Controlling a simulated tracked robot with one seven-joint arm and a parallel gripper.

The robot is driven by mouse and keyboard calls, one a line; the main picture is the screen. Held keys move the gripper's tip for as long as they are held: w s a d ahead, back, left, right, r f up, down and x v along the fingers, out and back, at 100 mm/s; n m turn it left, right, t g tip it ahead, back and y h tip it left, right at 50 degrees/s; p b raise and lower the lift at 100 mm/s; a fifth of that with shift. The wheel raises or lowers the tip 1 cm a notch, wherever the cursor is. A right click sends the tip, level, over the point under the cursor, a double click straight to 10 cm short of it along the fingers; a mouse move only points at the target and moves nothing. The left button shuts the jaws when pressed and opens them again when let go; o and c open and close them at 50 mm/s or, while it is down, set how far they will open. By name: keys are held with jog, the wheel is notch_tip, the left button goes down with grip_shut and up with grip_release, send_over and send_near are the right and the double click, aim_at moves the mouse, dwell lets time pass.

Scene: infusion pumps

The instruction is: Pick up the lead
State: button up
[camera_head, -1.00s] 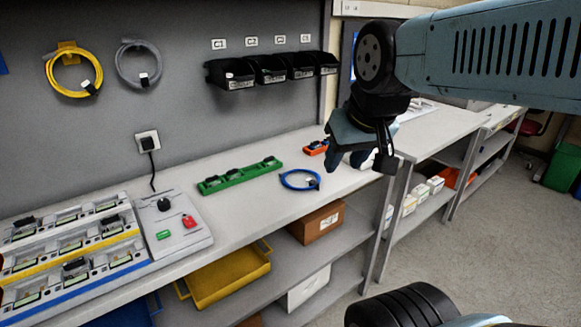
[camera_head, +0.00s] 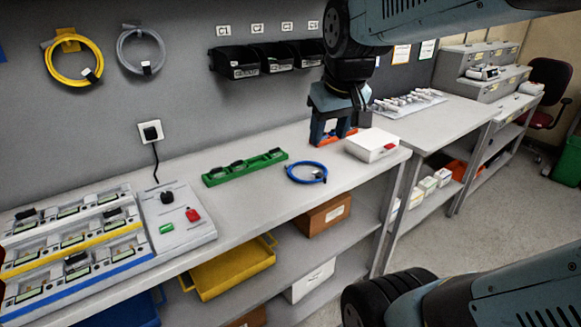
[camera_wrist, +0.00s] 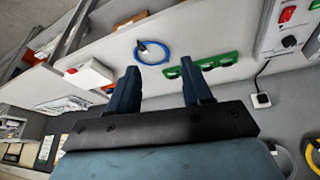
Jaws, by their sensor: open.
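A blue coiled lead (camera_head: 306,172) with a dark connector lies flat on the bench, right of a green strip. It also shows in the wrist view (camera_wrist: 152,59), ahead of my fingertips. A yellow coiled lead (camera_head: 74,61) and a grey coiled lead (camera_head: 141,52) hang on the grey wall. My gripper (camera_head: 333,138) points down over the back of the bench, beyond the blue lead and a little to its right. In the wrist view its two fingers (camera_wrist: 159,72) stand apart with nothing held between them.
The green strip (camera_head: 244,168) carries black parts. An orange item (camera_head: 347,137) sits behind my gripper. A white box (camera_head: 371,145) with a red part stands at the bench's right end. Black bins (camera_head: 268,58) hang above. A control panel (camera_head: 180,217) is at left. Bare bench surrounds the blue lead.

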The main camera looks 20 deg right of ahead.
jog(key=w+f+n+g, duration=0.2)
jog(key=w+f, duration=0.2)
jog(key=w, duration=0.7)
jog(key=g, duration=0.1)
send_near(294, 176)
jog(key=shift+n+y, duration=0.4)
jog(key=f, duration=0.2)
jog(key=w+f, duration=0.1)
jog(key=f, duration=0.5)
jog(key=shift+w+d+f, duration=0.15)
jog(key=shift+d+f, duration=0.05)
jog(key=shift+f, duration=0.05)
grip_shut()
